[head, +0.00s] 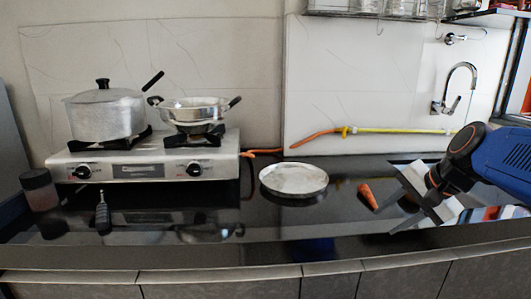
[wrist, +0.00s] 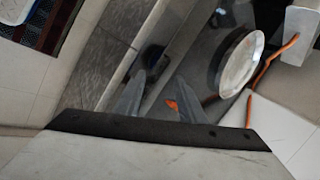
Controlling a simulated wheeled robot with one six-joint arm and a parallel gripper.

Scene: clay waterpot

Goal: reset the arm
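My gripper (head: 394,199) is at the right side of the head view, above the black counter, with its blue arm reaching in from the right edge. Its two grey fingers are spread apart, and nothing shows held between them. In the wrist view both fingers of my gripper (wrist: 160,88) show with a gap between them. A small orange carrot-like piece (head: 368,195) lies on the counter just left of the fingers. It also shows beyond the finger gap in the wrist view (wrist: 171,104).
A round pale plate (head: 294,179) lies mid-counter. A two-burner stove (head: 140,164) carries a lidded pot (head: 104,115) and a two-handled pan (head: 193,109). A jar (head: 40,190) stands left. A tap (head: 459,88) and an orange-yellow hose (head: 385,130) are at the back right.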

